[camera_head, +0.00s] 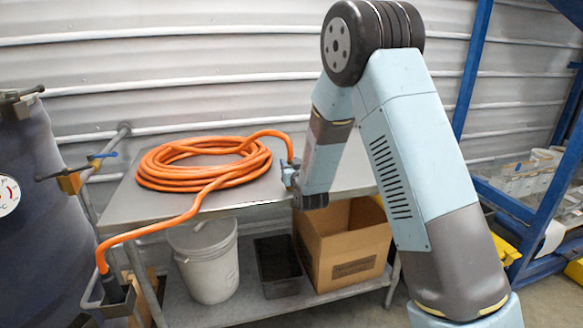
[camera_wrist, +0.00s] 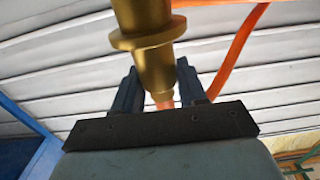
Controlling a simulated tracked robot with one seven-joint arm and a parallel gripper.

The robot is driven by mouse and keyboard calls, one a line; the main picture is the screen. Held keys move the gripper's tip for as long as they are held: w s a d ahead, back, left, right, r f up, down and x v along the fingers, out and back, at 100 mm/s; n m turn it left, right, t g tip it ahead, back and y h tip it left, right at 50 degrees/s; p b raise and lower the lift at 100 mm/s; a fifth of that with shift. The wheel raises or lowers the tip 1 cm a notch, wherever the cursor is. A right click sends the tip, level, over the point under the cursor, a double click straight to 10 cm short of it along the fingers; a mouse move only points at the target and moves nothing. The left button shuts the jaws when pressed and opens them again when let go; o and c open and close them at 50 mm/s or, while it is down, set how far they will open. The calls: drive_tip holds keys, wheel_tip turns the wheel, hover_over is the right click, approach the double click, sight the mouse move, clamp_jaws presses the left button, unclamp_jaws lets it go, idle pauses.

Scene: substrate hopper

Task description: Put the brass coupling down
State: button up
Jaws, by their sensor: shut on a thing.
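The brass coupling (camera_wrist: 147,38) shows large in the wrist view, a gold-coloured cylinder with a wide flange. My gripper (camera_wrist: 158,80) is shut on it, with one dark finger on each side. In the head view my gripper (camera_head: 290,174) is above the right part of the grey metal table (camera_head: 232,206), at the end of the orange hose (camera_head: 200,172). The coupling is hard to make out there, at the fingers. The hose lies coiled on the table, and its near end runs over the front edge to the lower left.
A blue tank (camera_head: 35,175) with a gauge and a brass valve (camera_head: 70,183) stands at the left. A white bucket (camera_head: 207,262), a black bin (camera_head: 278,267) and a cardboard box (camera_head: 345,240) sit on the lower shelf. Blue racking (camera_head: 470,70) stands right.

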drive_tip(key=shift+f, duration=0.35)
drive_tip(key=shift+f, duration=0.1)
drive_tip(key=o, duration=1.2)
drive_tip(key=shift+s, duration=0.1)
drive_tip(key=v, duration=1.2)
